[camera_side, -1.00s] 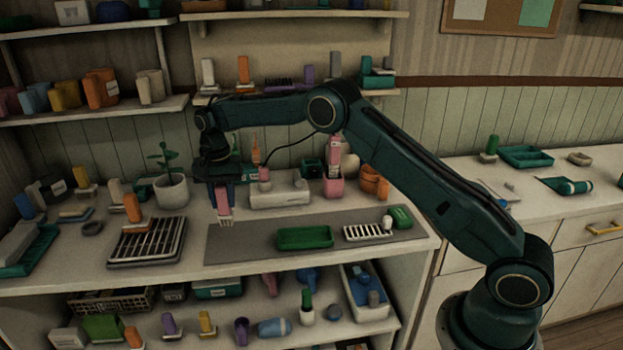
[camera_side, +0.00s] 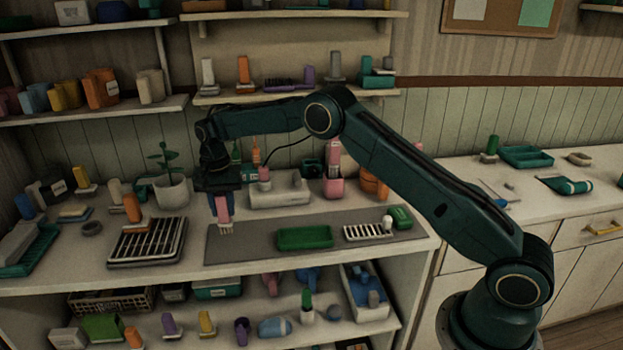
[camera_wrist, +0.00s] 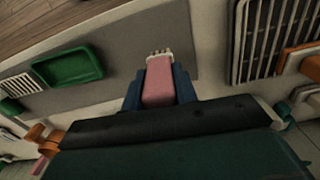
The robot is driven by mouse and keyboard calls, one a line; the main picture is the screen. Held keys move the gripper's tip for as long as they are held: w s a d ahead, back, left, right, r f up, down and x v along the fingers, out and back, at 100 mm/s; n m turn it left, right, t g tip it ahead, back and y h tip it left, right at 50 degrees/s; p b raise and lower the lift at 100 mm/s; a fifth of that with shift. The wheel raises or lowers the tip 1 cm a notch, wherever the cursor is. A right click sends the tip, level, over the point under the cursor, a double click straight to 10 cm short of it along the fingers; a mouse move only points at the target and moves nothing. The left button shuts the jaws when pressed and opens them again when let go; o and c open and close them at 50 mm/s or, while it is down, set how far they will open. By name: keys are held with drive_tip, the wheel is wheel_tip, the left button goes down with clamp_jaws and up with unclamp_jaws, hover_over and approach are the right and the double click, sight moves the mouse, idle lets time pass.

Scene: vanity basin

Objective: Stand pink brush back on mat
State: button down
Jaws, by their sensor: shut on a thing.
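The pink brush (camera_side: 223,208) is held between the jaws of my gripper (camera_side: 220,203), over the left end of the grey mat (camera_side: 260,245) in the side view. It hangs upright with its pale bristles pointing down. The bristle tips are at or just above the mat; I cannot tell whether they touch. In the wrist view the pink brush (camera_wrist: 158,82) sits between the two blue fingers of my gripper (camera_wrist: 160,88), with its bristles over the mat (camera_wrist: 120,35).
A green tray (camera_side: 305,238) and a white slotted dish (camera_side: 368,232) lie on the mat to the right. A black rack (camera_side: 147,242) stands to the left. A potted plant (camera_side: 171,185) and a white dispenser block (camera_side: 280,196) stand behind. Mat around the brush is clear.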

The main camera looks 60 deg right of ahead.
sight(225, 222)
drive_tip(key=shift+f, duration=1.8)
drive_tip(key=shift+f, duration=0.5)
drive_tip(key=c, duration=1)
unclamp_jaws()
wheel_tip(225, 222, up, 14)
drive_tip(key=shift+f, duration=0.1)
